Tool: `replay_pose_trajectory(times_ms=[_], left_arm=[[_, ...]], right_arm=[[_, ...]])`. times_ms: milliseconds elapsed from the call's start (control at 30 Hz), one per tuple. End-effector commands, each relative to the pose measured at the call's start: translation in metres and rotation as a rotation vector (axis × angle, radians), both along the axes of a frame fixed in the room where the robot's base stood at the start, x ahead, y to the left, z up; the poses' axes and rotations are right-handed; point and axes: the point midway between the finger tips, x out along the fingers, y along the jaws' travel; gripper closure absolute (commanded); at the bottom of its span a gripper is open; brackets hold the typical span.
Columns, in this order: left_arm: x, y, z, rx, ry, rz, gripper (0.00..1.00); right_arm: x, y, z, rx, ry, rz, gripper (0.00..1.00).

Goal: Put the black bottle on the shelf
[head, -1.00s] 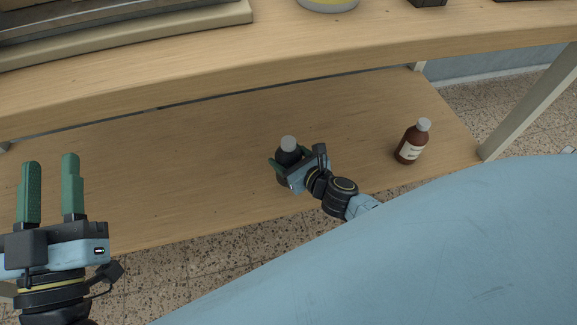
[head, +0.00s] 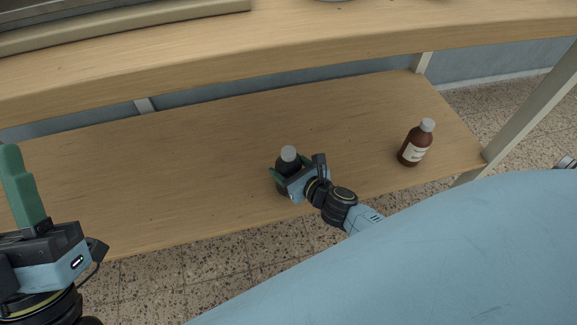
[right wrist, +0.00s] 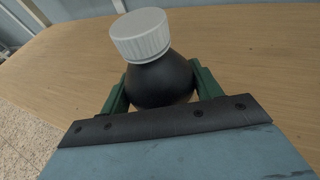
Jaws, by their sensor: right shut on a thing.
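The black bottle (head: 288,160) with a grey-white cap stands upright at the lower wooden shelf (head: 200,140), near the middle of its front part. My right gripper (head: 283,176) is around it, with its green fingers on both sides. In the right wrist view the black bottle (right wrist: 160,82) sits between the fingers of my right gripper (right wrist: 160,92), shut on it. The bottle's lower part is hidden, so I cannot tell whether its base touches the board. My left gripper (head: 22,185) is at the left edge, partly cut off, with one green finger showing.
A brown bottle (head: 415,143) with a white label stands on the lower shelf to the right. The upper table top (head: 330,38) overhangs the back of the shelf. A pale table leg (head: 530,110) stands at the right. The shelf's left part is clear.

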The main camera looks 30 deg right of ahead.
Motion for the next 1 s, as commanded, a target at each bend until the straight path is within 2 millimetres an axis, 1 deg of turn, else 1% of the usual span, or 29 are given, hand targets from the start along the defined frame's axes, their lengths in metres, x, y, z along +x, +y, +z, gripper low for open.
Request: replay_pose_trajectory(times_ms=[100, 133, 300, 567, 700, 867, 1000], left_arm=[[-0.002, 0.001, 0.0, -0.007, -0.021, 0.0, 0.64], [-0.003, 0.001, 0.001, -0.009, -0.028, 0.001, 0.64], [-0.003, 0.001, 0.001, -0.008, -0.027, 0.001, 0.64], [-0.002, 0.001, 0.001, -0.007, -0.024, 0.001, 0.64], [0.001, 0.0, 0.002, 0.001, 0.005, -0.001, 0.64], [0.011, -0.003, -0.003, 0.035, 0.121, -0.001, 0.64], [0.02, -0.006, -0.011, 0.071, 0.24, -0.002, 0.64]], right_arm=[[0.001, 0.0, -0.002, 0.001, -0.004, 0.001, 0.78], [0.0, 0.0, -0.004, 0.0, 0.0, 0.0, 0.35], [0.0, 0.0, -0.003, 0.0, 0.0, 0.0, 0.15], [0.0, 0.0, -0.003, 0.0, 0.0, 0.0, 0.15], [-0.001, 0.0, 0.002, 0.0, 0.001, 0.0, 0.15], [-0.027, -0.004, 0.01, 0.002, 0.003, -0.001, 0.15], [-0.056, -0.008, 0.019, 0.002, 0.004, -0.001, 0.15]])
